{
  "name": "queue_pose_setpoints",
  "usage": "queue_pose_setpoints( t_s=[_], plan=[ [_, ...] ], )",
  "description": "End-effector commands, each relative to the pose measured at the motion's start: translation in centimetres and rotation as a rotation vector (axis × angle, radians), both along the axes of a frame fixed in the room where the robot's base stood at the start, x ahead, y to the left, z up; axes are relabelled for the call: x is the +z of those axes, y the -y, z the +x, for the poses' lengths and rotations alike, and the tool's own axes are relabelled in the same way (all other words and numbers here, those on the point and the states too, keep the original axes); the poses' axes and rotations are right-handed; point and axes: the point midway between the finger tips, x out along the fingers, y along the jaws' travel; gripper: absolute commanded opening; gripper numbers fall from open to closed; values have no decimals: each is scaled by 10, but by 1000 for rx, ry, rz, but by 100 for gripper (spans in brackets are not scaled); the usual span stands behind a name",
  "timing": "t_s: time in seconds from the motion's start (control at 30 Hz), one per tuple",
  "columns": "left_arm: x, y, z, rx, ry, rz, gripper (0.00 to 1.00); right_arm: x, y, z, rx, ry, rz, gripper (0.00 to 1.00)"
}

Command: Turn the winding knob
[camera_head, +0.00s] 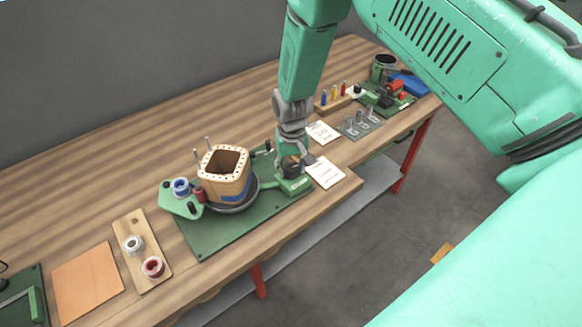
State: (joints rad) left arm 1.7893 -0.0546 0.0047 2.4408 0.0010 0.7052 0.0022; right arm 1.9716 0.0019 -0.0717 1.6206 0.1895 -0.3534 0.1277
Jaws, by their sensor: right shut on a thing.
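The winding stand sits on a green base plate (213,240) near the middle of the bench. It carries a square, hollow tan coil former (226,172) with a blue band, on a dark round turntable (236,207). My right gripper (292,163) points down at the right end of the stand, above a small green block (296,186). It is shut on what appears to be the winding knob, which the fingers mostly hide. The knob's angle cannot be told. My left gripper is out of view.
A blue spool (181,187) is on the stand's left arm. A wooden tray (143,250) with two spools and an orange mat (88,282) lie left. White cards (325,172) lie right of the gripper. Small parts and a red-green device (388,97) stand further back.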

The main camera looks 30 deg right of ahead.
Motion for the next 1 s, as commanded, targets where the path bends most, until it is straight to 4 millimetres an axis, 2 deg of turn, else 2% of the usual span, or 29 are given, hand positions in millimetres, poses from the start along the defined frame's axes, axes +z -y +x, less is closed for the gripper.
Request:
queue_pose_setpoints(
  t_s=[0.73, 0.77, 0.8, 1.0],
  plan=[
    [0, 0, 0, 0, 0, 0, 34, 1, 0, 1, 2, 2, -1, 6],
    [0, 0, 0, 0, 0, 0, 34, 1, 0, 1, 2, 2, 0, 46],
    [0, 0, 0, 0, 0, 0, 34, 1, 0, 1, 2, 2, -1, 55],
    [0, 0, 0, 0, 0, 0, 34, 0, 0, 0, 1, 0, 0, 55]
  ],
)
